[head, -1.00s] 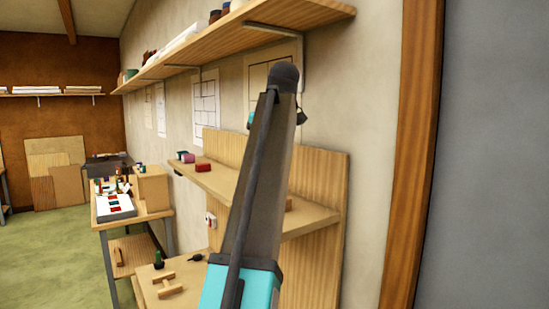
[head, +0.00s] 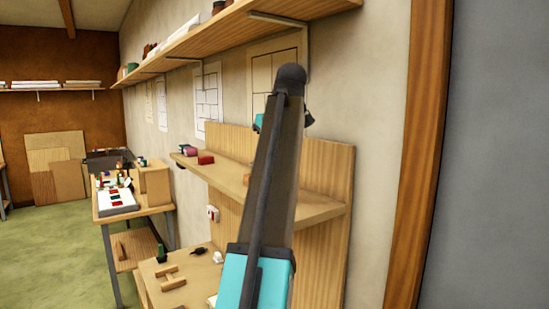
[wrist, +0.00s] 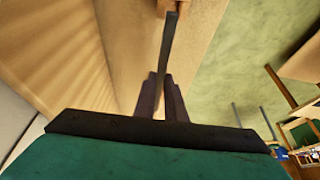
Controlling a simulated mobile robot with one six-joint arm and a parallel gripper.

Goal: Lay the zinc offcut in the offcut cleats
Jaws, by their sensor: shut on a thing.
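My gripper (wrist: 161,98) shows in the wrist view, its dark fingers shut on a thin, dark grey strip, the zinc offcut (wrist: 168,48). The strip sticks out well past the fingertips, above a pale wooden surface. In the head view my own arm stands in front, and the gripper and offcut cannot be made out. An H-shaped wooden piece (head: 172,278) lies on the near bench; I cannot tell whether it is the offcut cleats. A small wooden block (wrist: 166,7) shows beyond the strip's far end in the wrist view; whether they touch is unclear.
The near bench (head: 150,287) also holds a dark tool (head: 199,251) and a green-and-dark item (head: 161,253). A wooden shelf (head: 318,210) with small coloured blocks (head: 206,157) runs along the wall above it. A farther bench (head: 140,208) is crowded. Green floor (head: 50,250) is open at left.

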